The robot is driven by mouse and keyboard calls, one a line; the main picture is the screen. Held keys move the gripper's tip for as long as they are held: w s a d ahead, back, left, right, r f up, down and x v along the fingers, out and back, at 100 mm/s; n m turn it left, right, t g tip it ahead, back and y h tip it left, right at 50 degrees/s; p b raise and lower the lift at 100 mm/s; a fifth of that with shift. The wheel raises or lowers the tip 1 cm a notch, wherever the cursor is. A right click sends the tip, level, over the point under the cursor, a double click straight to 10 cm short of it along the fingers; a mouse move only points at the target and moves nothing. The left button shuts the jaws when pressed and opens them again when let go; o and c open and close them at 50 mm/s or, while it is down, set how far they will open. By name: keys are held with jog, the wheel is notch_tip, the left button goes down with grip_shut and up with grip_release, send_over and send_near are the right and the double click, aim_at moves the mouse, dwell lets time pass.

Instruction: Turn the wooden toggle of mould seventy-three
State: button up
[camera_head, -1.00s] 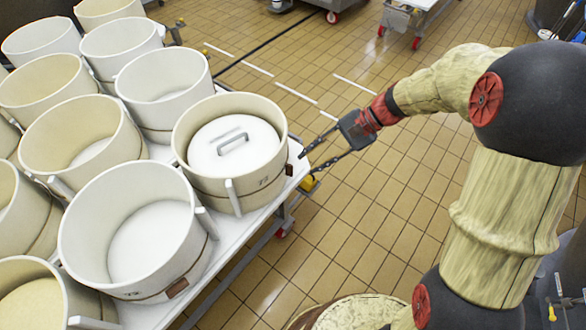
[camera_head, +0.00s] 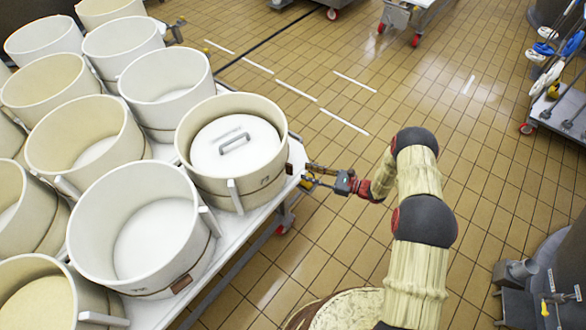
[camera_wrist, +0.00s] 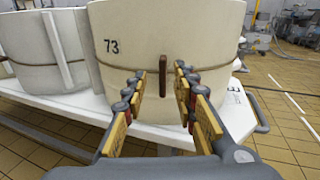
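Mould seventy-three (camera_head: 213,182) is a cream round tub with a white lid and handle inside, on the near right corner of the white table. In the wrist view its wall (camera_wrist: 200,30) shows a black "73" and a cord around it. The wooden toggle (camera_wrist: 163,76) is a small dark brown upright bar against the wall at the cord. My gripper (camera_head: 310,174) is at the right side of this mould. In the wrist view my gripper (camera_wrist: 160,78) is open, with one finger either side of the toggle. I cannot tell whether either finger touches it.
Several similar moulds (camera_head: 140,230) stand close together on the white table (camera_head: 262,212), left of mould seventy-three. The tiled floor (camera_head: 345,235) right of the table is clear. A wheeled cart (camera_head: 560,115) with hanging tools stands at the right.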

aim_at(289, 169)
jog(key=shift+m+t, duration=0.5)
jog(key=shift+w+a+f+b, duration=0.15)
jog(key=shift+w+a+f, duration=0.3)
jog(key=shift+a, duration=0.65)
jog(key=shift+w+a+f+b, duration=0.2)
jog(key=shift+w+a, duration=0.3)
jog(key=shift+a, duration=0.65)
jog(key=shift+w+a+f+b, duration=0.1)
jog(key=shift+w+a+f, duration=0.35)
jog(key=shift+a, duration=0.65)
jog(key=shift+r, duration=0.1)
jog(key=shift+c, duration=0.4)
grip_shut()
